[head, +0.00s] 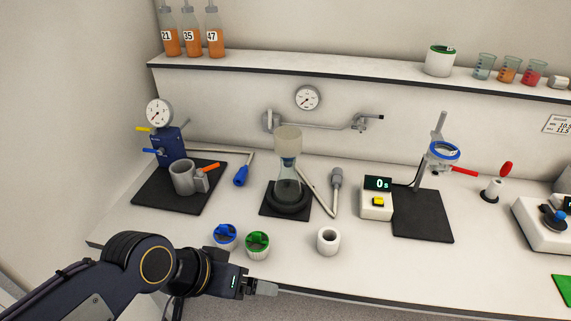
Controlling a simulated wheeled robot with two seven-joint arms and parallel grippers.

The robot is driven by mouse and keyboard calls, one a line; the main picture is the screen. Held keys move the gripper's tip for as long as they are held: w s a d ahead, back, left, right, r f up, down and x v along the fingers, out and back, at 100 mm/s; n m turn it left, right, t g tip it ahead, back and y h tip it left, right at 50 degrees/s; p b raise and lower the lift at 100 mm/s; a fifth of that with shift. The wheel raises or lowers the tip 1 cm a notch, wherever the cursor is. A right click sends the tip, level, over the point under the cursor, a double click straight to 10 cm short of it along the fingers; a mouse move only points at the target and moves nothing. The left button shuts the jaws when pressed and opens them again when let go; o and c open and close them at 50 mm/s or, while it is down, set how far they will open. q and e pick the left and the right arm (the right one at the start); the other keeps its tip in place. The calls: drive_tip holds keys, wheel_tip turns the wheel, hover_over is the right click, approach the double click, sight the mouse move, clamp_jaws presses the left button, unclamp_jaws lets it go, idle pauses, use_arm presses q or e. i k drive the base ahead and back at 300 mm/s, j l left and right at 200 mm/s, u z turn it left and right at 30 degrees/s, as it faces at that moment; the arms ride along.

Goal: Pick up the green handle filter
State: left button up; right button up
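A small white ribbed cup with a green top and handle (257,244) stands on the white bench near its front edge. A similar cup with a blue top (225,235) stands just to its left. My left gripper (268,288) comes in from the left, in front of and below the green-topped cup in the picture, pointing right and apart from it. Its fingers are seen side-on, so any gap between them is hidden. I see nothing held in it. My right gripper is not in view.
A white hollow cylinder (328,240) stands right of the green-topped cup. Behind are a glass flask with a funnel (288,180) on a dark mat and a blue gauge device (170,147). The bench's front middle right is clear.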

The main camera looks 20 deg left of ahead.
sight(257, 244)
drive_tip(key=k+j+u, duration=0.1)
drive_tip(key=u, duration=0.85)
drive_tip(key=j, duration=0.1)
